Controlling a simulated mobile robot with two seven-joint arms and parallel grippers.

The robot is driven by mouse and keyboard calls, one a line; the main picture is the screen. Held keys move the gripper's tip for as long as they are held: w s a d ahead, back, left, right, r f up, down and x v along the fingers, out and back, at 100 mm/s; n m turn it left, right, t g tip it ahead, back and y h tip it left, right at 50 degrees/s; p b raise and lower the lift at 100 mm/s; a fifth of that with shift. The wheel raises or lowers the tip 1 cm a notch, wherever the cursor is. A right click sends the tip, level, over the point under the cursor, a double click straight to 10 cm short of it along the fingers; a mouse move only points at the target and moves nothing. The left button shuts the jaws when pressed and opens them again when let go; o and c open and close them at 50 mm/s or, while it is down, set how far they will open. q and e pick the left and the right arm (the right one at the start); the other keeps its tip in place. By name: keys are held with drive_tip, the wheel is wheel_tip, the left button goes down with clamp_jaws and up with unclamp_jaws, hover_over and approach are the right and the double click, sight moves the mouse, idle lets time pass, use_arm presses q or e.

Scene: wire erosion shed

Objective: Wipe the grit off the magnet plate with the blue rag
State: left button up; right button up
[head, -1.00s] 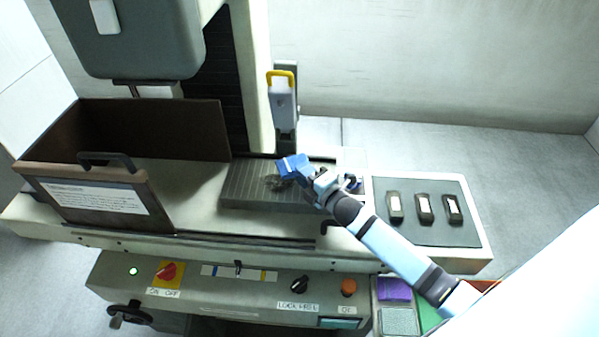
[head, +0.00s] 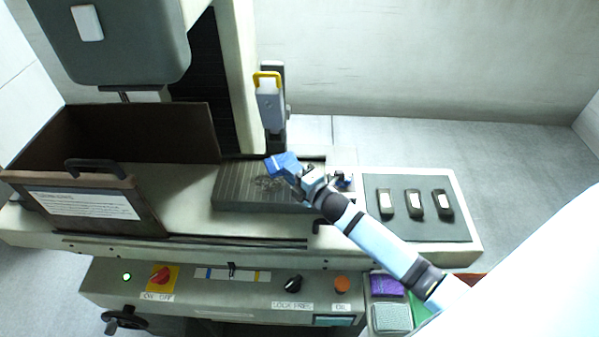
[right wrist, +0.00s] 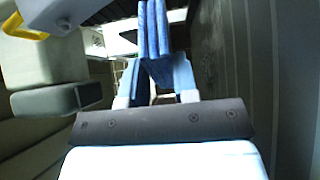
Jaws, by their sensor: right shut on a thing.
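The magnet plate (head: 235,190) is a dark, ribbed block on the machine table. A dark patch of grit (head: 268,183) lies on its top, near the middle. My right gripper (head: 296,177) is over the plate's right part and is shut on the blue rag (head: 283,163). The folded rag also shows between the fingers in the right wrist view (right wrist: 153,45). The rag is at the plate's far side, just beyond the grit; I cannot tell whether it touches the plate. My left gripper is not in view.
A grey unit with a yellow handle (head: 266,76) stands just behind the plate. An open brown guard (head: 110,185) with a handle stands at left. A dark mat (head: 400,227) with 3 small blocks lies at right. The control panel (head: 215,290) runs along the front.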

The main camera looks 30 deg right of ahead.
sight(277, 173)
drive_tip(key=shift+w+a+r, duration=0.1)
drive_tip(key=shift+w+a, duration=0.6)
drive_tip(key=shift+a, duration=0.35)
drive_tip(key=shift+w+a+r, duration=0.1)
drive_tip(key=shift+w+a, duration=0.6)
drive_tip(key=shift+a, duration=0.3)
drive_tip(key=shift+w+a+r+b, duration=0.1)
drive_tip(key=shift+w+a+b, duration=0.15)
drive_tip(key=shift+w+a, duration=0.45)
drive_tip(key=shift+w+a+f+b, duration=0.1)
drive_tip(key=shift+w+a+b, duration=0.25)
drive_tip(key=shift+a, duration=0.6)
drive_tip(key=shift+w+a+r+b, duration=0.1)
drive_tip(key=shift+w+a+b, duration=0.1)
drive_tip(key=shift+w+a, duration=0.55)
drive_tip(key=shift+s, duration=0.15)
wheel_tip(277, 173, up, 6)
drive_tip(key=p, duration=0.5)
drive_tip(key=shift+r, duration=0.15)
wheel_tip(277, 173, up, 3)
drive_tip(key=shift+f+p, duration=0.1)
drive_tip(key=shift+p, duration=0.55)
